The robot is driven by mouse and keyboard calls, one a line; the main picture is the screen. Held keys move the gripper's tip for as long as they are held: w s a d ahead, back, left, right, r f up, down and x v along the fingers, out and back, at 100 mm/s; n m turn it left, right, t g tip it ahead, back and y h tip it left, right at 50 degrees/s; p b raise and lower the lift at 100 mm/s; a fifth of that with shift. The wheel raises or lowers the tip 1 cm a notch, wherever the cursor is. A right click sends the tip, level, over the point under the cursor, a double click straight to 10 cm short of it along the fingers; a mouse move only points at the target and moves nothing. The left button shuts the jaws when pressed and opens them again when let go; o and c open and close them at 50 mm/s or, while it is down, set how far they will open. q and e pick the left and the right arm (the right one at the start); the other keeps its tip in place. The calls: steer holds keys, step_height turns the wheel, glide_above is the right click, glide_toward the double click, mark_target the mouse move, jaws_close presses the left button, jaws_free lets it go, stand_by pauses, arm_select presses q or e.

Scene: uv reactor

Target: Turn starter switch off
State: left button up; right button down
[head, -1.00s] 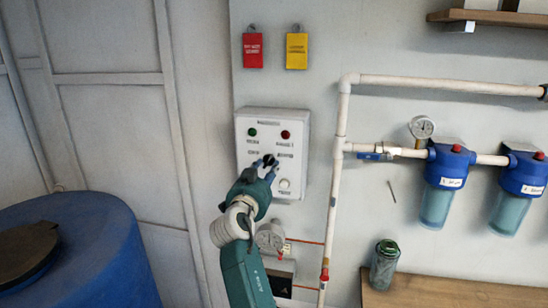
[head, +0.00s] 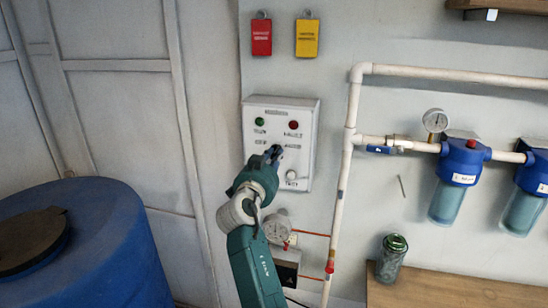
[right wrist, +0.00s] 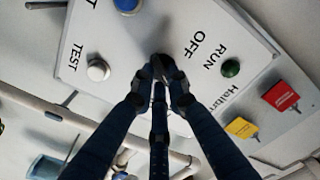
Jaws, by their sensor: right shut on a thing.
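The starter switch is a small dark knob (right wrist: 161,66) by the OFF label on the white control box (head: 308,115). My right gripper (head: 274,153) is at the middle of the box face, with its fingers closed together around the knob. In the right wrist view its fingers (right wrist: 160,82) meet at the knob and cover most of it, so the exact angle of the knob is hard to tell. The OFF and RUN labels show beside the fingertips. My left gripper is not in view.
The box carries a green lamp (head: 259,122), a red lamp (head: 293,125) and a white TEST button (head: 291,173). A blue button (right wrist: 127,4) shows in the wrist view. A white pipe (head: 350,120) runs close on the right.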

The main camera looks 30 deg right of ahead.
steer(key=n, duration=0.1)
steer(key=n+b, duration=0.1)
steer(key=n, duration=0.1)
steer(key=n+b, duration=0.1)
steer(key=n, duration=0.1)
steer(key=shift+r, duration=0.3)
steer(key=n, duration=0.3)
steer(key=shift+r, duration=0.15)
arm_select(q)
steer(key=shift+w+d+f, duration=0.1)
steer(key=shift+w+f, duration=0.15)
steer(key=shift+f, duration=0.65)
arm_select(e)
steer(key=shift+r+n, duration=0.1)
steer(key=shift+n, duration=1.8)
steer(key=c, duration=1.7)
jaws_free()
steer(key=shift+w, duration=0.1)
steer(key=shift+w+d+f, duration=0.1)
steer(key=shift+f, duration=0.15)
steer(key=shift+r, duration=0.1)
